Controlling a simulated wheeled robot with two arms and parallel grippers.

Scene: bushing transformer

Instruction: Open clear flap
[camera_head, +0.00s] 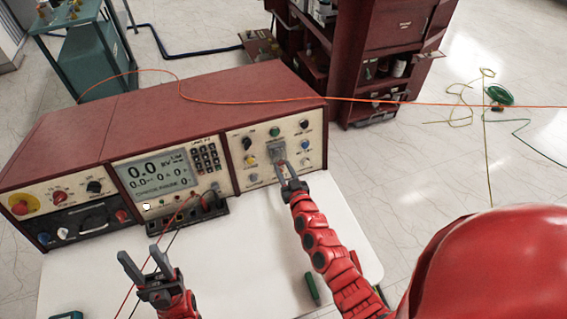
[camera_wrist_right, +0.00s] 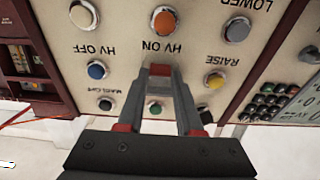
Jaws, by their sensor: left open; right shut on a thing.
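The clear flap (camera_head: 277,149) shows as a greyish see-through square on the right panel of the bench instrument (camera_head: 284,146), below a green button (camera_head: 275,132). The flap's outline and tilt are hard to tell there. My left gripper (camera_head: 140,260) is open and empty above the white table, left of centre.
The white table (camera_head: 250,235) is mostly clear in front of the instrument. A green pen-like object (camera_head: 312,288) lies near my right arm. Red leads hang from the instrument's middle. An orange cable (camera_head: 240,101) crosses its top. A red cabinet (camera_head: 365,60) stands behind.

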